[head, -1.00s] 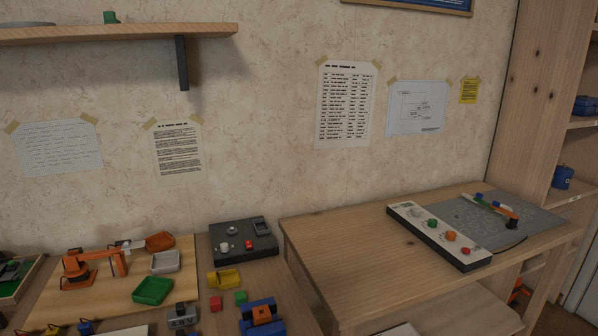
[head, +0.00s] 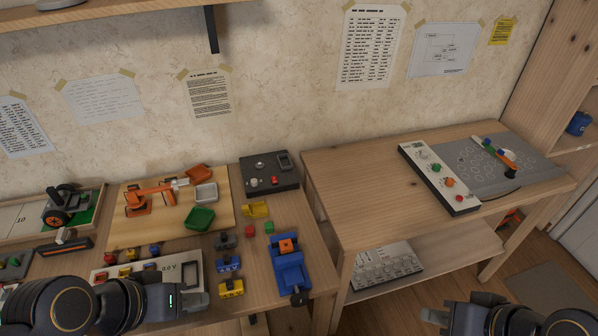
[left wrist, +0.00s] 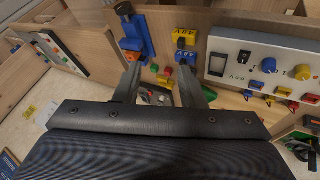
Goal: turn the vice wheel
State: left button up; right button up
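The blue vice (head: 290,275) with an orange block (head: 287,246) in it stands at the right front of the left table. Its dark wheel (head: 299,297) is at its near end. In the left wrist view the vice (left wrist: 140,40) is at the top, its dark wheel (left wrist: 123,9) at the upper edge. My left gripper (head: 202,299) is left of the vice, apart from it; its fingers (left wrist: 160,88) are spread and empty. My right gripper (head: 436,322) is at the bottom right, away from the vice; its finger gap is unclear.
Blue and yellow blocks (head: 230,288) stand between my left gripper and the vice. A white control panel (head: 134,275) is behind my left arm. A gap separates the left table from the right table (head: 350,180), which bears a panel with knobs (head: 440,180).

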aim_at(301, 299)
jog(key=l+u, duration=0.15)
jog(key=u, duration=0.35)
jog(key=l+u, duration=0.2)
jog(key=u, duration=0.25)
jog(key=l+u, duration=0.2)
jog(key=u, duration=0.3)
jog(key=l+u, duration=0.2)
jog(key=u, duration=0.25)
jog(key=k+l+u, duration=0.15)
jog(key=l, duration=0.25)
jog(key=k+l+u, duration=0.15)
jog(key=l, duration=0.25)
jog(key=k+l+u, duration=0.1)
jog(key=k+l, duration=0.15)
jog(key=l, duration=0.15)
jog(key=k+l+u, duration=0.15)
jog(key=k+l, duration=0.1)
jog(key=l, duration=0.1)
